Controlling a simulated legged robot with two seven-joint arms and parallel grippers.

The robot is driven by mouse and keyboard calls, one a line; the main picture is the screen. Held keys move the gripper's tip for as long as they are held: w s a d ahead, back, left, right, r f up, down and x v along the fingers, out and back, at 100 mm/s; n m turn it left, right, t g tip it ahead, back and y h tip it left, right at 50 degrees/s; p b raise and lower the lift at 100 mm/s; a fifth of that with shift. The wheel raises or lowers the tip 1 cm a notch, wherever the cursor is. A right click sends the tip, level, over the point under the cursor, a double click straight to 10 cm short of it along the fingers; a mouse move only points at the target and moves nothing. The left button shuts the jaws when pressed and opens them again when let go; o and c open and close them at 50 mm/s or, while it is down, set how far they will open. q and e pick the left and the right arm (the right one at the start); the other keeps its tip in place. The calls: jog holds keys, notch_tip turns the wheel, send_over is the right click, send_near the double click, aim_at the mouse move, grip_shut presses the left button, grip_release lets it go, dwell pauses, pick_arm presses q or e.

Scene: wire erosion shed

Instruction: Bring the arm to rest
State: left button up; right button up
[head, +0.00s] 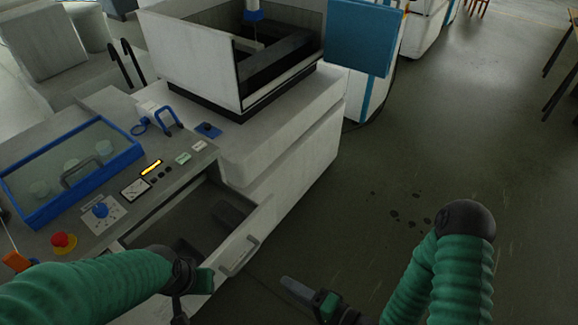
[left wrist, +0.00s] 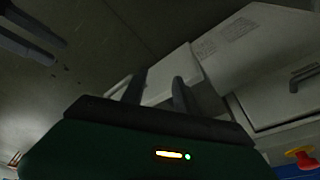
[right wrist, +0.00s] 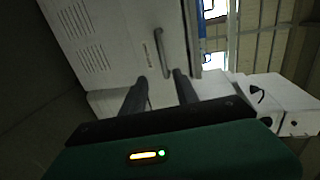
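My left arm comes in from the left in the head view. Its gripper (head: 181,303) hangs in front of the open drawer (head: 262,222), partly cut off by the bottom edge. In the left wrist view the two fingers of the left gripper (left wrist: 158,90) stand apart with nothing between them. My right gripper (head: 298,289) is low in the middle of the head view, over the floor to the right of the drawer. In the right wrist view the right gripper (right wrist: 160,92) has its fingers apart and empty. Neither gripper visibly touches anything.
A white machine (head: 225,60) stands behind. The floor (head: 440,140) at right is open.

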jog(key=w+d+f+n+g+h, duration=0.3)
jog(key=w+d+f+n+h, duration=0.15)
jog(key=d, duration=0.25)
jog(key=d+r+n+g+h+p, duration=0.1)
jog(key=d+r+h, duration=0.15)
jog(key=d, duration=0.25)
jog(key=d+r+n+h, duration=0.2)
jog(key=d+h, duration=0.2)
jog(key=s+d+r+g+h, duration=0.1)
jog(key=s+r+g, duration=0.2)
jog(key=s+r, duration=0.3)
notch_tip(320, 180, up, 3)
jog(key=shift+d+f+p, duration=0.1)
jog(key=shift+d+p, duration=0.25)
